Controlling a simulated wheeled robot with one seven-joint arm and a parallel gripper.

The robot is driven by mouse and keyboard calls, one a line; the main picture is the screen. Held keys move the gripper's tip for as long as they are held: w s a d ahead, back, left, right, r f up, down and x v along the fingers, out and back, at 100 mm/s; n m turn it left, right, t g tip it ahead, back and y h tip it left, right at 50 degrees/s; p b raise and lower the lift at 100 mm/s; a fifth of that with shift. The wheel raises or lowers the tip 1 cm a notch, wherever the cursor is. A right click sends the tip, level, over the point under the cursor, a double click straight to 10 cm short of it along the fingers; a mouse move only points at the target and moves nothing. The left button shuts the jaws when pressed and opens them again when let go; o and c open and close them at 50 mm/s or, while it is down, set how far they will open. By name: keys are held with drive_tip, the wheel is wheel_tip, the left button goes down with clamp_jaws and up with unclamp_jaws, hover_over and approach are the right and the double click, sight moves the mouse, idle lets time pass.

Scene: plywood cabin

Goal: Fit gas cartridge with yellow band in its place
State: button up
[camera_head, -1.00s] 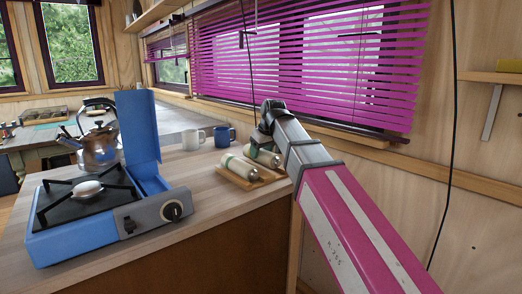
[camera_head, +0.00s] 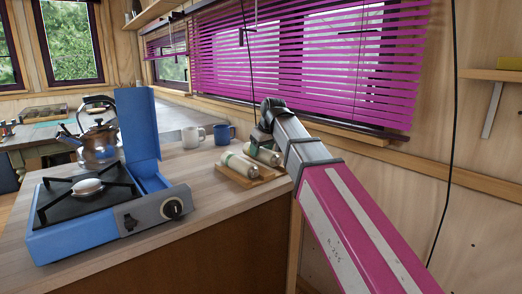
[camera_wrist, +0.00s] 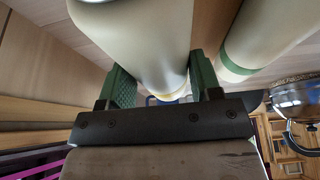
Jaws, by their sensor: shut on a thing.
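My gripper (camera_wrist: 163,88) is shut on a cream gas cartridge (camera_wrist: 145,40), with green pads on either side of it. A yellow band shows at its far end in the wrist view. In the head view, my gripper (camera_head: 264,142) is at the farther cartridge (camera_head: 265,155) on a small wooden rack (camera_head: 262,178); whether it is clear of the rack I cannot tell. A second cartridge (camera_head: 238,165), with a green band, lies beside it and also shows in the wrist view (camera_wrist: 255,40). The blue camping stove (camera_head: 85,230) stands left, its side compartment (camera_head: 150,184) open and lid (camera_head: 137,125) upright.
A white mug (camera_head: 191,138) and a blue mug (camera_head: 223,134) stand behind the rack. A kettle (camera_head: 98,148) is behind the stove. Bare counter (camera_head: 205,190) lies between stove and rack. Wall and pink blinds (camera_head: 300,60) are close behind my arm.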

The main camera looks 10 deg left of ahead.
drive_tip(key=shift+f, duration=0.85)
idle(1.4)
drive_tip(key=o, duration=0.6)
drive_tip(key=shift+o, duration=0.3)
drive_tip(key=o, duration=0.6)
drive_tip(key=shift+v, duration=3.6)
